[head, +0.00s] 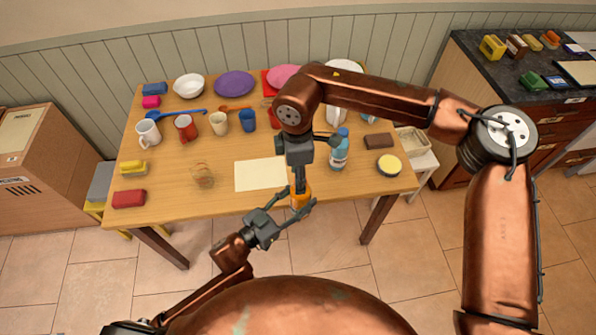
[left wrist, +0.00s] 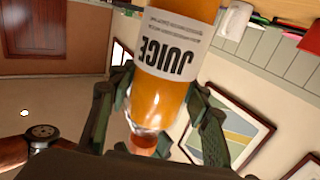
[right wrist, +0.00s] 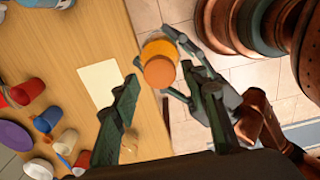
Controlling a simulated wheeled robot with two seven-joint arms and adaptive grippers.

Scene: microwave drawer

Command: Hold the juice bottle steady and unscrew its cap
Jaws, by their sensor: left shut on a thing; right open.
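The orange juice bottle (head: 300,200) is held just off the front edge of the table. It also shows in the left wrist view (left wrist: 172,70), with a white JUICE label that appears upside down. My left gripper (head: 301,197) is shut on the bottle, one finger on each side. The orange cap (right wrist: 159,72) faces the camera in the right wrist view and also shows low in the left wrist view (left wrist: 146,146). My right gripper (right wrist: 170,88) is above the bottle, its fingers open and apart on either side of the cap. In the head view it partly hides the bottle's top.
The wooden table (head: 220,205) carries a white sheet (head: 262,174), a clear glass (head: 203,175), a blue-capped bottle (head: 339,152) and a yellow-topped round tin (head: 389,164). Mugs (head: 186,128) and plates (head: 235,83) stand farther back. Tiled floor lies open below the front edge.

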